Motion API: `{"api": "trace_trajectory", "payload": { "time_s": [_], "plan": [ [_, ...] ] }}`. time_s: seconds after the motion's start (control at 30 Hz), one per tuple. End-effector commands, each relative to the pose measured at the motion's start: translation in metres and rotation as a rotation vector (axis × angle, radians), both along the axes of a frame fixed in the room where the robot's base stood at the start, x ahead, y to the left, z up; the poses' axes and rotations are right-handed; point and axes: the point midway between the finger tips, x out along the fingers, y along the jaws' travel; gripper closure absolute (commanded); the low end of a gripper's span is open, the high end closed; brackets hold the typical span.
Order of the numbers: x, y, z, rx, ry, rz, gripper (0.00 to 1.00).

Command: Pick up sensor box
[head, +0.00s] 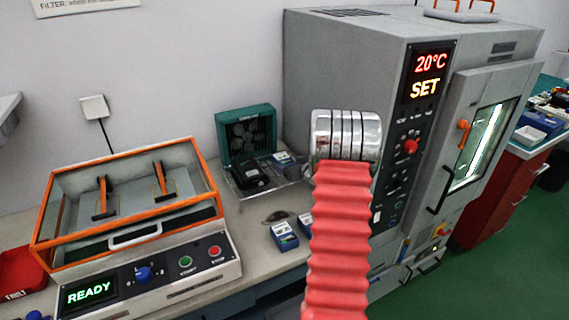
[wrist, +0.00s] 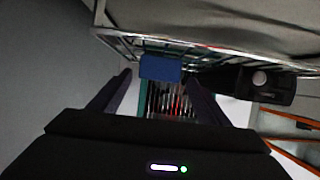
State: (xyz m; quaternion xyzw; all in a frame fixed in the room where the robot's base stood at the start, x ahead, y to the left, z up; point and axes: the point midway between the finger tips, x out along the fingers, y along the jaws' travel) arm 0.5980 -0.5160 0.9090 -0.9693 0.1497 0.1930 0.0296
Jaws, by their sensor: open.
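A small blue box (wrist: 160,68), which I take for the sensor box, shows in the wrist view by the wire tray's rim. It lies between and just beyond the tips of my gripper (wrist: 160,80). The fingers are open and I see no contact. In the head view a blue box with a pale top (head: 283,158) lies at the back of the tray. Two more blue boxes, one in front (head: 284,235) and one partly behind my arm (head: 305,223), sit on the bench. My gripper's fingers do not show in the head view.
The wire tray (head: 236,193) also holds a black device (head: 247,176). A green unit with a grille (head: 246,134) stands behind it. An orange-framed case (head: 60,245) is at left, a grey chamber (head: 335,65) at right. My red arm hides part of the bench.

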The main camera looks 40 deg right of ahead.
Motion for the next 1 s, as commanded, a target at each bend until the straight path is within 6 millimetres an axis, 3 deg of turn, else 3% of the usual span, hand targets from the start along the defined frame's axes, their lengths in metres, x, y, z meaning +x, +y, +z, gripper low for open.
{"api": "trace_trajectory", "payload": {
  "time_s": [0.23, 0.63, 1.0],
  "plan": [
    [0.005, -0.002, -0.003, 0.001, 0.001, 0.001, 0.3],
    [0.043, -0.017, -0.018, 0.0, 0.0, 0.0, 0.3],
    [0.045, -0.018, -0.018, 0.001, 0.0, -0.001, 0.3]
  ]
}}
